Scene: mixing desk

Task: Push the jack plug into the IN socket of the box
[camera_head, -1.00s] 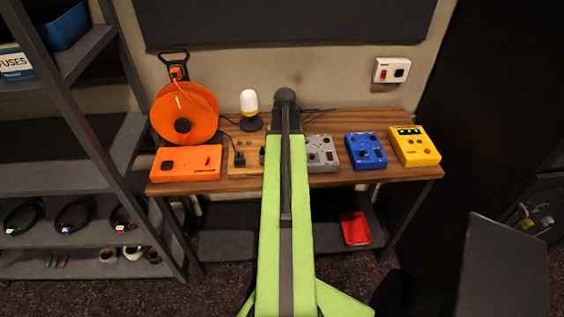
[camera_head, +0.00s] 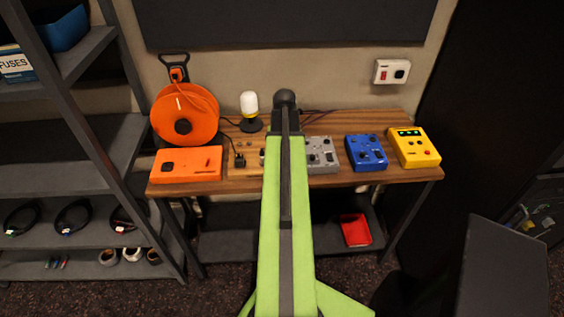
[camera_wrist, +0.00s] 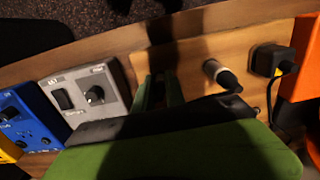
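The jack plug (camera_wrist: 222,76), a short cylinder with a pale end and a dark body, stands on the wooden board in the wrist view, right of my gripper. My gripper (camera_wrist: 165,88) shows there as dark green fingers in deep shadow, between the grey box (camera_wrist: 88,92) and the jack plug and apart from both. In the head view my green arm hides the gripper and part of the grey box (camera_head: 322,155). The blue box (camera_head: 366,152) and yellow box (camera_head: 413,147) stand further right. No IN label is readable.
A black plug with a cable (camera_wrist: 271,60) stands beside the jack plug. An orange box (camera_head: 187,164), an orange cable reel (camera_head: 185,114) and a small lamp (camera_head: 250,110) occupy the left side of the wooden desk (camera_head: 395,178).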

